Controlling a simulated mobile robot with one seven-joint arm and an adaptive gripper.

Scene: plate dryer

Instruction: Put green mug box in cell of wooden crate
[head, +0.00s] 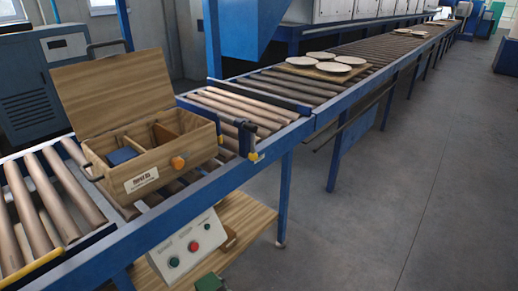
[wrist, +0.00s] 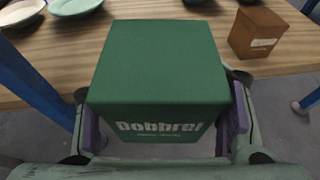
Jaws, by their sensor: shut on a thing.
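The green mug box (wrist: 160,65) fills the middle of the wrist view, with white lettering on its near face. My gripper (wrist: 165,118) is shut on it, with a purple pad against each side. The wooden crate (head: 164,163) stands on the roller conveyor at the left of the head view, lid open and tilted back. Thin dividers split it into cells. A blue box (head: 122,156) sits in the left front cell; the other visible cells look empty. A small green thing at the head view's bottom edge is cut off, and I cannot tell what it is.
A wooden tabletop (wrist: 120,35) in the wrist view carries pale dishes (wrist: 75,6) and a brown box (wrist: 257,33). In the head view, a control panel (head: 188,246) sits below the conveyor. Plates (head: 335,67) rest farther along the conveyor. The floor at right is clear.

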